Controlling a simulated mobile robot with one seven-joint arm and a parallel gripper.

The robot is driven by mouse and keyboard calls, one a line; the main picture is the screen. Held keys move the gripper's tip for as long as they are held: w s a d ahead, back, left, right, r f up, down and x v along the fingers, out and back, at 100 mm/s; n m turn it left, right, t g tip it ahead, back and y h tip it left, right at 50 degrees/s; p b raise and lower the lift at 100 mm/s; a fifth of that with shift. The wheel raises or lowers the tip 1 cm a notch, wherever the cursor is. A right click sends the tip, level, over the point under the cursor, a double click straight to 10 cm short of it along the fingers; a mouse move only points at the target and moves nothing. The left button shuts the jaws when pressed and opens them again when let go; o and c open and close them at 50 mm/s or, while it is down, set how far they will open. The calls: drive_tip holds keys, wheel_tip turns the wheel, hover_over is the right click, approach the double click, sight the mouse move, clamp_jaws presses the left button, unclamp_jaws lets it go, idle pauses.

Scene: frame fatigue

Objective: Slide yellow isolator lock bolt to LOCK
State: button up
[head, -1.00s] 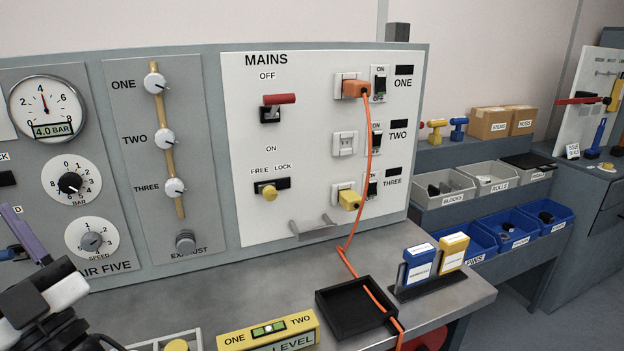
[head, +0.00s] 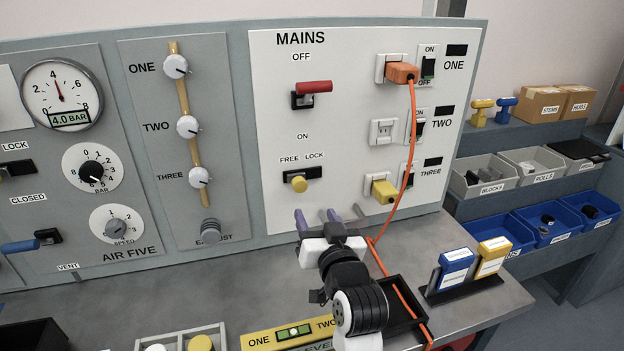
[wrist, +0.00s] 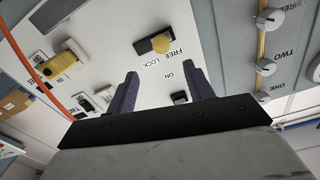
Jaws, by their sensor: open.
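The yellow isolator lock bolt (head: 299,184) is a round knob in a short black slot (head: 314,172) on the white MAINS panel (head: 350,75). It sits towards the left, FREE end of the slot, with LOCK marked to the right. My gripper (head: 318,218) is in front of the panel, below the bolt, with its purple fingers apart and empty. In the wrist view the panel appears upside down. The bolt (wrist: 161,43) lies beyond the gap between the open fingertips (wrist: 161,74), clear of both.
A red-handled switch (head: 312,88) is above the bolt. An orange plug (head: 401,73) and its cord (head: 409,150) run down the right, and a yellow plug (head: 383,190) sits right of the bolt. A black tray (head: 405,318) and a yellow level (head: 272,340) lie on the bench.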

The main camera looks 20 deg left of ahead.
sight(301, 186)
drive_tip(key=p+x, duration=0.4)
drive_tip(key=x, duration=0.9)
drive_tip(key=shift+a, duration=0.2)
